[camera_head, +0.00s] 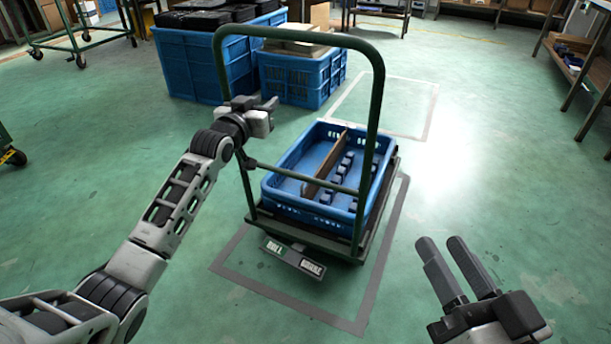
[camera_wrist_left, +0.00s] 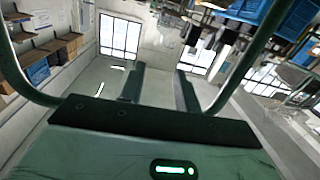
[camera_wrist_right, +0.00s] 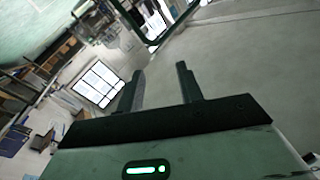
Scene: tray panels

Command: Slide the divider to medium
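A brown divider panel (camera_head: 327,163) stands lengthwise inside a blue tray (camera_head: 290,205) on a cart in the head view. Several dark blue blocks (camera_head: 341,172) lie in the compartment to its right; the left compartment looks empty. My left gripper (camera_head: 275,103) is left of the tray, beside the cart's handle and apart from the divider. It also shows in the left wrist view (camera_wrist_left: 159,88), with its fingers apart and nothing between them. My right gripper (camera_head: 440,250) is at the lower right, well away from the tray. The right wrist view shows its fingers (camera_wrist_right: 160,88) apart and empty.
The cart's dark green handle (camera_head: 375,120) arches up in front of the tray. Blue crates (camera_head: 300,80) stand behind it at the upper left. A shelf (camera_head: 575,65) stands at the far right. The green floor to the right is clear.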

